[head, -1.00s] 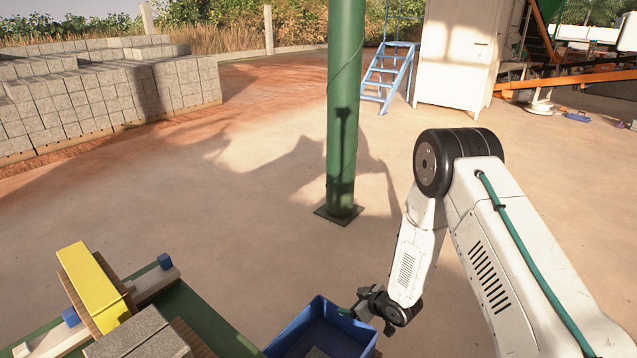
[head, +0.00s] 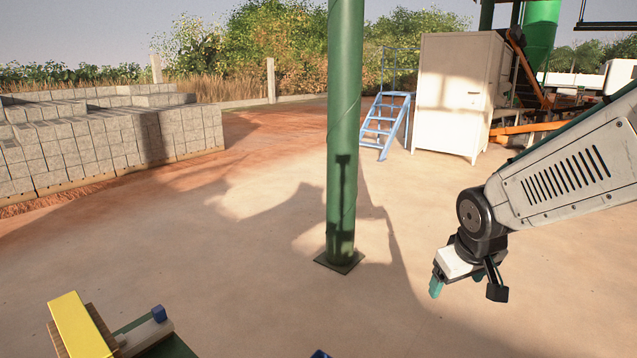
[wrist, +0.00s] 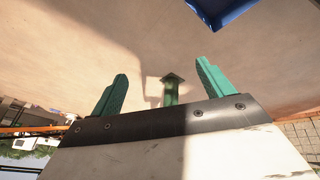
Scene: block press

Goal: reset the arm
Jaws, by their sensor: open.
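My gripper (head: 466,290) hangs at the right in the head view, with its teal fingers pointing down over bare floor. The fingers also show in the wrist view (wrist: 160,90), spread apart with nothing between them but floor and the distant green post. My arm reaches in from the right edge, folded down at the wrist. A blue bin (wrist: 222,10) shows at the top of the wrist view, away from the fingers. In the head view only a small corner of the bin (head: 320,354) shows at the bottom edge.
A green post (head: 342,150) stands left of my gripper. A yellow block (head: 78,328) sits at bottom left beside a green surface (head: 170,348). A white cabinet (head: 455,95), blue steps (head: 385,125) and stacked grey blocks (head: 90,145) stand farther back. Open floor lies between.

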